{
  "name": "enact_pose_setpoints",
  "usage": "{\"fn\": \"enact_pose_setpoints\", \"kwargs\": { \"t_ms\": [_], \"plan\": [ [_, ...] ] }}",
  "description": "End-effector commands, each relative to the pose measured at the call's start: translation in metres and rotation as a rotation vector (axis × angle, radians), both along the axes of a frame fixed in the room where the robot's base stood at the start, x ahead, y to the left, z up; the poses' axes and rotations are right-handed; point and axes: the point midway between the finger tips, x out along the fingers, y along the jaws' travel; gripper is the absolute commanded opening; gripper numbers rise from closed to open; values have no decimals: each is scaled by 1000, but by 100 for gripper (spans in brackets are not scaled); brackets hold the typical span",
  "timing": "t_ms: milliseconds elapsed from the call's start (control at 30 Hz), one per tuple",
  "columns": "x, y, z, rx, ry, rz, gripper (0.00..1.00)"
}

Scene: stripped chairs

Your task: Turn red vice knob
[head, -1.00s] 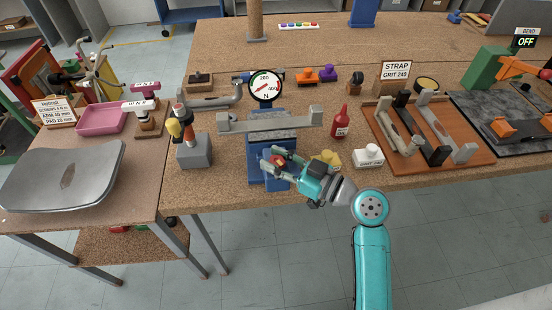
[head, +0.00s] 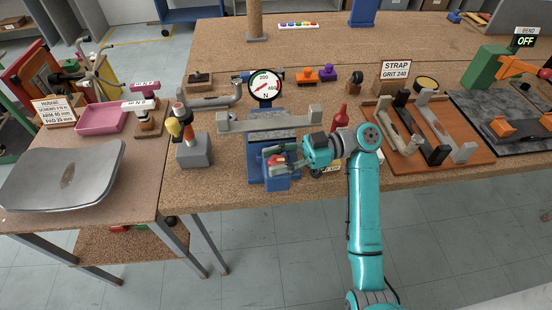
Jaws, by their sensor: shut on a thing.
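The blue vice (head: 255,166) stands at the front edge of the middle workbench, with wide grey jaws (head: 262,124) on top. A round white dial (head: 265,84) with a red needle stands behind the jaws. The red knob (head: 279,160) is on the front of the vice and is mostly covered by my fingers. My gripper (head: 277,159) reaches in from the right and is shut on the red knob. My teal arm comes from the lower right.
A red bottle (head: 340,117) stands just right of the vice, partly behind my arm. A grey tool holder (head: 194,151) stands to the left. A brown board with clamped bars (head: 462,153) lies to the right. Open floor lies in front of the bench.

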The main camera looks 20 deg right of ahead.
Motion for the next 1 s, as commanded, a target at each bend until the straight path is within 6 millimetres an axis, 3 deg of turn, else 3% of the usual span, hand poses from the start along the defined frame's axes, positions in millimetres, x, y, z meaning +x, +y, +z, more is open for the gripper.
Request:
{"fn": "enact_pose_setpoints", "kwargs": {
  "t_ms": [767,800,867,1000],
  "plan": [
    [4,-1,-1,0,4,86,9],
    [4,-1,-1,0,4,86,53],
    [3,-1,-1,0,4,87,63],
    [2,0,-1,0,3,90,63]
  ]
}}
